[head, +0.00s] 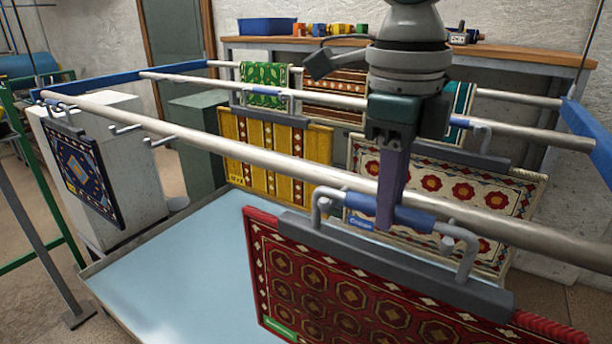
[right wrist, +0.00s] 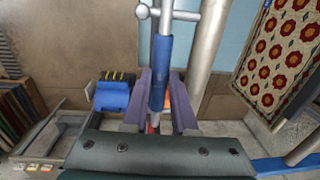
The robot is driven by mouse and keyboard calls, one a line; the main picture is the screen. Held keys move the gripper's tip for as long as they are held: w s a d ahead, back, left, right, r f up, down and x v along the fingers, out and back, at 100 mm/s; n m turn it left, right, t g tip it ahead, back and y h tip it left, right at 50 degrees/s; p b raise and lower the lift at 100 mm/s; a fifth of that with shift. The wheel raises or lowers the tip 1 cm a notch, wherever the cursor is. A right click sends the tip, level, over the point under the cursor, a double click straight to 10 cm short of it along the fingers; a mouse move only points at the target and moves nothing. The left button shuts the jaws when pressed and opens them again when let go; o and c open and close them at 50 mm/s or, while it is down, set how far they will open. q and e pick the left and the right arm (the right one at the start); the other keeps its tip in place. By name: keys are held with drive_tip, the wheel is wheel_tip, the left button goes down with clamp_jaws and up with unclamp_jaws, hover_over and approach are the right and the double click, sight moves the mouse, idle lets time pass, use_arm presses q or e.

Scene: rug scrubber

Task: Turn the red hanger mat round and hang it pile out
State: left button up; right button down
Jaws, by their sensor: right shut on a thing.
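The red hanger mat (head: 340,295) hangs below a grey clamp bar (head: 400,265) with a bent metal handle, in front of the near rail. Its patterned red face is toward the head camera, with a small green label at its lower left; I cannot tell whether this face is pile or back. My right gripper (head: 388,215) comes down from above and is shut on the blue handle grip (head: 432,219). In the right wrist view, purple fingers straddle the blue grip (right wrist: 161,75). I cannot tell whether the hanger bears on the rail pegs. My left gripper is out of view.
The near rail (head: 250,150) runs diagonally, with empty pegs (head: 160,141) at left. A blue mat (head: 85,172) hangs at the far left. A workbench (head: 520,52) stands at the back.

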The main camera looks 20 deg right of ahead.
drive_tip(key=shift+r, duration=0.1)
drive_tip(key=c, duration=0.6)
unclamp_jaws()
